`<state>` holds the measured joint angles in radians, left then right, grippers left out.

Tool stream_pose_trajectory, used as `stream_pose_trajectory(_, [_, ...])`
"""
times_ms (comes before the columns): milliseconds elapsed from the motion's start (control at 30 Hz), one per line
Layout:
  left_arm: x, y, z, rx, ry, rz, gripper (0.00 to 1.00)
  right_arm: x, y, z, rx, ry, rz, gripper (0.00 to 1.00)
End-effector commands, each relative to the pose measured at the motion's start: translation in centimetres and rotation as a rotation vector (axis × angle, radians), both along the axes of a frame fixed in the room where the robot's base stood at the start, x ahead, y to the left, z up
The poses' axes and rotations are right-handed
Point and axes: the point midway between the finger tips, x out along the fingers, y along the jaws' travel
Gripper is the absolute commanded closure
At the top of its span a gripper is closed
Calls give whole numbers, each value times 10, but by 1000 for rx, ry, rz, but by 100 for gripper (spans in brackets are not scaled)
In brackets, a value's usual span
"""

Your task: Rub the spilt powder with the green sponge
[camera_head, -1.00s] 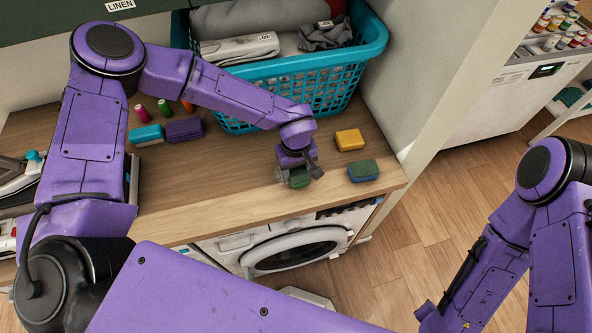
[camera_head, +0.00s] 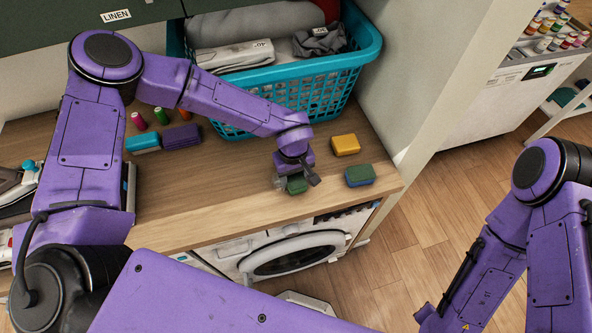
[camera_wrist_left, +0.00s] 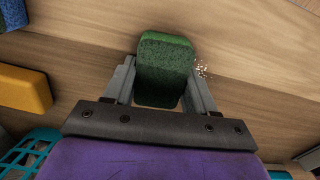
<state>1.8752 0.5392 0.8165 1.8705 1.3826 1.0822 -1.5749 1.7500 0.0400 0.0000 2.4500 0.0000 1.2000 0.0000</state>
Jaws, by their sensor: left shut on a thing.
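The green sponge (camera_wrist_left: 165,68) is between the fingers of my left gripper (camera_wrist_left: 160,85) in the left wrist view. The gripper is shut on it. In the head view the sponge (camera_head: 297,184) shows low over the counter near its front edge, partly hidden by the gripper (camera_head: 294,178). The spilt powder (camera_wrist_left: 202,69) is a small patch of pale specks on the wood, just right of the sponge in the left wrist view. I cannot tell whether the sponge touches the counter. My right arm is at the right; its gripper is out of view.
A blue-and-green sponge (camera_head: 360,176) and a yellow sponge (camera_head: 345,145) lie right of the gripper. A teal laundry basket (camera_head: 345,62) stands behind. The counter's front edge is close, above a washing machine (camera_head: 292,255).

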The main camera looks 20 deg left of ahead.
Motion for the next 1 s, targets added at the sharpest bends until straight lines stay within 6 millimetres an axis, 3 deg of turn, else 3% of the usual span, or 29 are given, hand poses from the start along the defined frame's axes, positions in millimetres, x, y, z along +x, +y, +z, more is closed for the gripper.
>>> stream_pose_trajectory(267, [-13, 0, 1, -1, -2, 1, 68, 0, 0, 0, 0, 0, 0, 57])
stream_pose_trajectory(1000, [26, 0, 0, -1, -2, 1, 68, 0, 0, 0, 0, 0, 0, 57])
